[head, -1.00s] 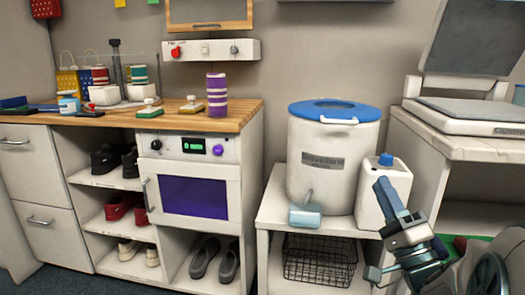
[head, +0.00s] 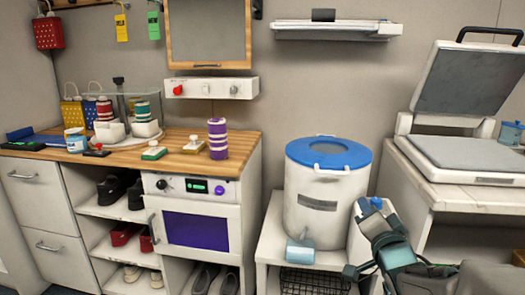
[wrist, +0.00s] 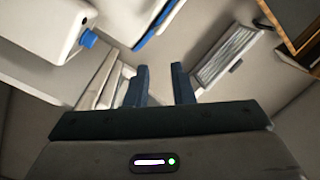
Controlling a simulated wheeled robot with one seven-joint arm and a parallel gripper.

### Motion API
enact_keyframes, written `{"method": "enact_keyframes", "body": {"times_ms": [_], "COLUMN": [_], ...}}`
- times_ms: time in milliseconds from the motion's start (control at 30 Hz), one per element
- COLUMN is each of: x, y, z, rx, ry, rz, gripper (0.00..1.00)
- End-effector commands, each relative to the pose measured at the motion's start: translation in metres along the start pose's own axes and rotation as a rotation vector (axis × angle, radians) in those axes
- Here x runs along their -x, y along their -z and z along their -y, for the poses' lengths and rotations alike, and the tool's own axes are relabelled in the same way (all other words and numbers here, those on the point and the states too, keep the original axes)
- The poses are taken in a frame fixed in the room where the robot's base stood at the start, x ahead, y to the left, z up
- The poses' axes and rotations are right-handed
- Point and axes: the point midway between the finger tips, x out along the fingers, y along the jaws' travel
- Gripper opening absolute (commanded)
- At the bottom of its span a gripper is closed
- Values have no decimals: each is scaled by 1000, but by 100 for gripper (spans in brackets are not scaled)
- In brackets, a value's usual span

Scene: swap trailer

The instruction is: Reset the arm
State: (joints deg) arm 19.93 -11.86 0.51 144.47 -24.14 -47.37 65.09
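My gripper (head: 372,214) is at the lower right of the head view, pointing up, in front of the white jug with a blue cap (head: 358,241) and partly hiding it. In the wrist view two dark fingers of my gripper (wrist: 161,84) stand apart with nothing visible between them, so it is open and empty. A white body with a blue cap (wrist: 58,28), which looks like the jug, shows at the upper left there, clear of the fingers.
A white drum with a blue lid (head: 310,218) stands on a low white stand left of my gripper. A white table (head: 408,183) with an open-lidded machine (head: 462,158) is to the right. A wooden counter (head: 190,163) with pots and stamps is at the left. A wall shelf (head: 335,32) hangs above.

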Motion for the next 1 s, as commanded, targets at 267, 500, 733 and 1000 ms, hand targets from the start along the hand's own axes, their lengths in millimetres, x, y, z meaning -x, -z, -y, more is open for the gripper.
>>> {"method": "enact_keyframes", "body": {"times_ms": [267,500,733,1000], "x": [16,53,106,173], "y": [23,28,33,38], "z": [35,64,103,150], "rx": [227,403,551,672], "ry": [-291,-477,-572,-567], "rz": [193,457,783,1155], "gripper": [22,22,22,22]}}
